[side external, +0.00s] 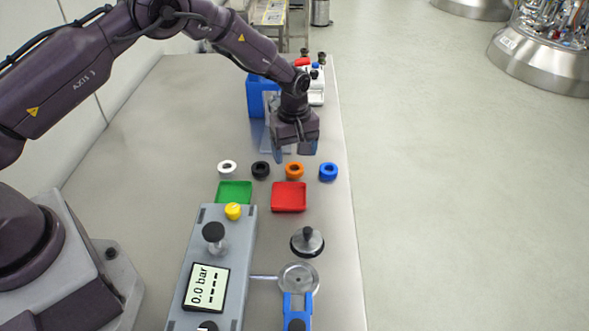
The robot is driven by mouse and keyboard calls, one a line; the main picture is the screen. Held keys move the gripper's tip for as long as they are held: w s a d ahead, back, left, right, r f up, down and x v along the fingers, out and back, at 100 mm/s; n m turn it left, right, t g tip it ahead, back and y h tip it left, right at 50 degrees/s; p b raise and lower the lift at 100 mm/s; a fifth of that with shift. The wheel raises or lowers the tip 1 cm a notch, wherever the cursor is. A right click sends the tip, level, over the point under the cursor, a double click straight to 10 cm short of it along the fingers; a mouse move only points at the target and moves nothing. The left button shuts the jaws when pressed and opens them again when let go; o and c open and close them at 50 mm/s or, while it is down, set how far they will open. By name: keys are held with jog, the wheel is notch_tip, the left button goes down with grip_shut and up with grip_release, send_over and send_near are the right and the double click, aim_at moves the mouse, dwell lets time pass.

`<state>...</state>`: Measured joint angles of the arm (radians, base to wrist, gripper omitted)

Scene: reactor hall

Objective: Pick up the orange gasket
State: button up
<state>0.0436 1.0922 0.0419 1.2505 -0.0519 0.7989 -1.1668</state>
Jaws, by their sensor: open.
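The orange gasket (294,171) is a small ring lying flat on the bench, between a black gasket (261,170) on its left and a blue gasket (328,172) on its right. My gripper (296,153) points down just behind and above the row of gaskets. Its fingers are spread apart, with no object seen between them. The orange gasket is fully visible and apart from its neighbours.
A white gasket (227,167) ends the row at the left. A green tray (234,192) and a red tray (289,197) lie in front. A blue container (256,97) stands behind.

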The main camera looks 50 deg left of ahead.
aim_at(295, 164)
notch_tip(295, 164, down, 4)
jog(key=shift+f, duration=0.15)
jog(key=c, duration=1)
